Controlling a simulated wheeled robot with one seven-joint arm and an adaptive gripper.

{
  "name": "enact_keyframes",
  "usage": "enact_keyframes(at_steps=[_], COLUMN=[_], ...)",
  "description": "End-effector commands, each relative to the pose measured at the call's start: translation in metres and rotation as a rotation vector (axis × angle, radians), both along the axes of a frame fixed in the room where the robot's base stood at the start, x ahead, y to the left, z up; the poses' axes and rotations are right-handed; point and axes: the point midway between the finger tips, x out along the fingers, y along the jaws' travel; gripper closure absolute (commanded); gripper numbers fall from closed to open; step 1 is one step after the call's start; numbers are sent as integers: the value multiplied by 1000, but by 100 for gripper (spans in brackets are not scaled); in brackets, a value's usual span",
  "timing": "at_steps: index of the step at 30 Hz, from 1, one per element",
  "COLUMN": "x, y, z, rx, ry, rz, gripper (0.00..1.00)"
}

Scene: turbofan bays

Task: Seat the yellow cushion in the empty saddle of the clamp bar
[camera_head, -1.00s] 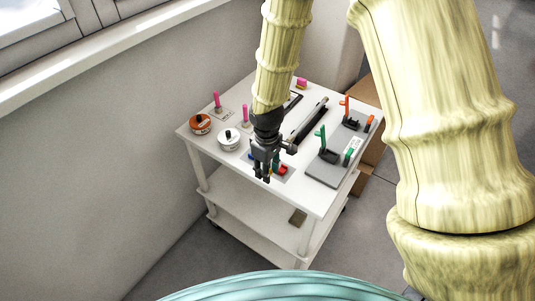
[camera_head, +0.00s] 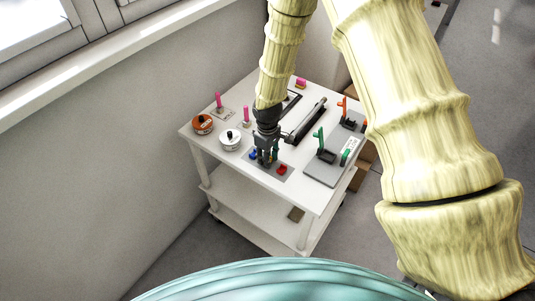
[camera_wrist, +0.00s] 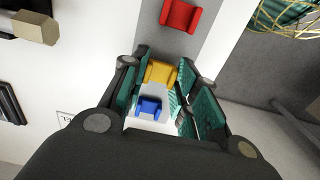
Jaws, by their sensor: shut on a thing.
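The yellow cushion (camera_wrist: 160,72) sits between the teal-padded fingers of my gripper (camera_wrist: 168,84) in the wrist view. My gripper is shut on it. The cushion is in line between a blue cushion (camera_wrist: 149,107) and a red cushion (camera_wrist: 180,15). I cannot tell whether it is clear of the surface. In the head view my gripper (camera_head: 265,158) points down over the grey mat (camera_head: 268,173), hiding the yellow cushion. A long black bar (camera_head: 308,121), perhaps the clamp bar, lies behind and right of my gripper. Its saddles are too small to make out.
An orange round tin (camera_head: 202,124) and a white one (camera_head: 230,140) stand left of my gripper. Pink posts (camera_head: 218,101) stand behind them. A grey plate (camera_head: 323,172) with a green upright handle (camera_head: 321,137) is to the right. An orange-handled fixture (camera_head: 348,120) stands at the back right.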

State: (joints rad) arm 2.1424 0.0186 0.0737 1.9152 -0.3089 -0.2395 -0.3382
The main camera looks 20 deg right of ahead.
Motion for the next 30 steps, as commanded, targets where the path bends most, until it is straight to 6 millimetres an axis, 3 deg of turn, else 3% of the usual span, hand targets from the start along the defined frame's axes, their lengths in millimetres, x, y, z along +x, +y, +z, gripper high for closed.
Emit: enact_keyframes(at_steps=[17, 18, 21, 30], x=[0, 0, 0, 0], y=[0, 0, 0, 0], z=[-7, -8, -7, -7], rx=[1, 1, 1, 0], ry=[1, 1, 1, 0], rz=[0, 0, 0, 0], gripper=[82, 68, 50, 49])
